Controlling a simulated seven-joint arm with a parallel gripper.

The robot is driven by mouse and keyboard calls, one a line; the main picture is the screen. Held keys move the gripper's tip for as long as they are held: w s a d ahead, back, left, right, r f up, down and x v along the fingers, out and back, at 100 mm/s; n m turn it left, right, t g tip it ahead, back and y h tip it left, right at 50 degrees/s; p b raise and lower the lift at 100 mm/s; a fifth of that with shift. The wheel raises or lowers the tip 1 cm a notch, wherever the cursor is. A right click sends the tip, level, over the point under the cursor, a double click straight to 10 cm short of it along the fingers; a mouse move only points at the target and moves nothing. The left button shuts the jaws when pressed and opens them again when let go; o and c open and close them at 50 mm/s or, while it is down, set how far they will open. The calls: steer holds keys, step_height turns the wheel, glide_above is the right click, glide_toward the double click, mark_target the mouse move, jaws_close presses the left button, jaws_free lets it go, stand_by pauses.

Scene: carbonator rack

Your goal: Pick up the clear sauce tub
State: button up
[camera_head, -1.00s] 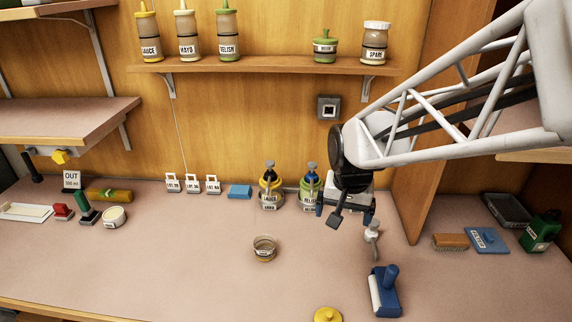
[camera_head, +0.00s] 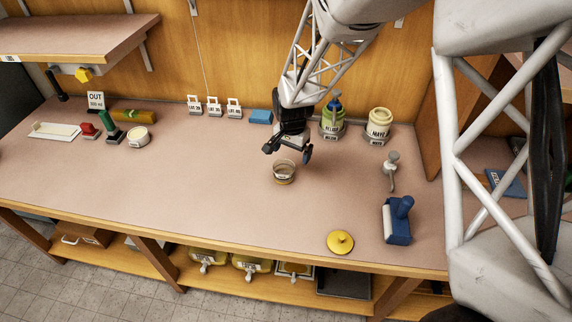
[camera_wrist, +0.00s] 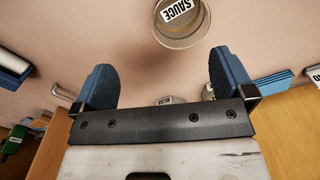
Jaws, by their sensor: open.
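The clear sauce tub (camera_head: 284,173) stands upright on the counter, a see-through round cup. In the wrist view the tub (camera_wrist: 182,30) shows at the top with its SAUCE label and open rim. My gripper (camera_head: 287,152) is just behind and above the tub in the head view. In the wrist view the blue fingers of my gripper (camera_wrist: 160,72) are spread wide, with nothing between them. The tub lies beyond the fingertips, apart from them and a little right of centre.
A yellow lid (camera_head: 340,242) and a blue-handled tool (camera_head: 398,220) lie to the front right. A pump jar (camera_head: 332,118) and a mayo jar (camera_head: 378,125) stand behind, near the wall. The counter left of the tub is clear up to a small white-lidded tub (camera_head: 139,136).

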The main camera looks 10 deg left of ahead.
mark_target(284, 172)
steer(key=a+f, duration=0.2)
steer(key=f, duration=0.1)
steer(key=shift+w+a+f, duration=0.3)
steer(key=shift+w+a, duration=0.05)
steer(key=shift+f, duration=1.3)
steer(key=shift+w+f, duration=0.15)
steer(key=shift+f, duration=2.45)
steer(key=c, duration=1)
